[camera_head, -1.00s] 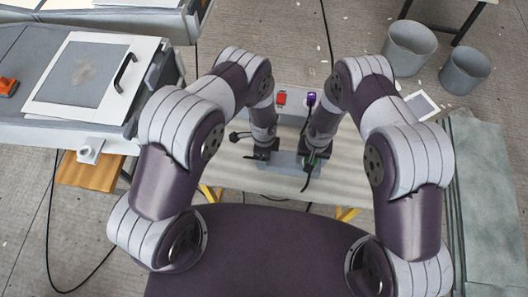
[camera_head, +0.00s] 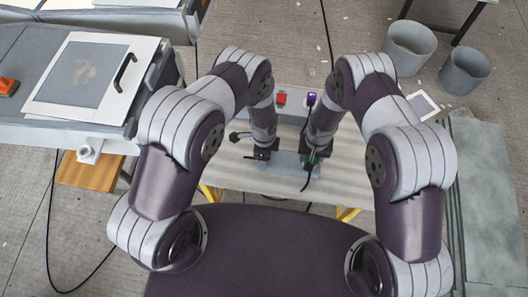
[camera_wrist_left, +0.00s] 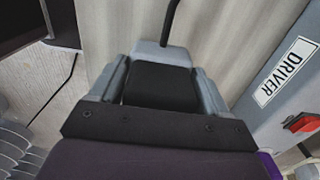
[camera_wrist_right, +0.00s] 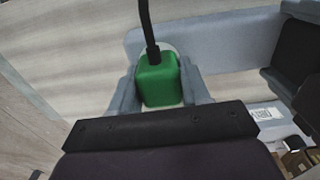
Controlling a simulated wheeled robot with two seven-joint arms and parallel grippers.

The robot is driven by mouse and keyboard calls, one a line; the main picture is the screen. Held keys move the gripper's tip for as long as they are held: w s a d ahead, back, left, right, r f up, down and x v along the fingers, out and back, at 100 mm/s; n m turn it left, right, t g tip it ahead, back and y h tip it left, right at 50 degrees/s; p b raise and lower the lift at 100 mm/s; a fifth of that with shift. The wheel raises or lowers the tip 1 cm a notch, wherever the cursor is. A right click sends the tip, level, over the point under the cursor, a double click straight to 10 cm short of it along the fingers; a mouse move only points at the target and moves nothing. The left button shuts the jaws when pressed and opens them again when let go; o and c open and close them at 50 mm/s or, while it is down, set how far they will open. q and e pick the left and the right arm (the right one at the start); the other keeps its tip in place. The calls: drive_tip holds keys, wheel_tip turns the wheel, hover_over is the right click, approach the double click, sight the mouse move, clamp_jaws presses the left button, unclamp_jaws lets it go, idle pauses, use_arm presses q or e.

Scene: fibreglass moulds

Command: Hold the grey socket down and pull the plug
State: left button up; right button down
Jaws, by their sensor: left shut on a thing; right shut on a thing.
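The grey socket (camera_head: 287,167) lies on the pale bench between my grippers. My left gripper (camera_head: 263,155) is shut at its left part; in the left wrist view its fingers (camera_wrist_left: 160,85) close around a black block, with a grey part (camera_wrist_left: 160,53) of the socket behind it. My right gripper (camera_head: 313,158) is shut on the green plug; the right wrist view shows the plug (camera_wrist_right: 159,80) between its fingers (camera_wrist_right: 160,88), a black cable rising from it. The socket body (camera_wrist_right: 215,42) shows behind the plug. I cannot tell whether the plug is still seated.
A driver box (camera_wrist_left: 285,75) with a red switch (camera_head: 281,98) stands behind the grippers. A loose black plug (camera_head: 235,137) lies left of my left gripper. Two grey buckets (camera_head: 410,48) stand at the upper right. A framed panel (camera_head: 85,75) lies on the left table.

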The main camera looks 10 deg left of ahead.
drive_tip(key=shift+r, duration=2.55)
drive_tip(key=shift+r, duration=2.55)
use_arm(q)
drive_tip(key=o, duration=1.4)
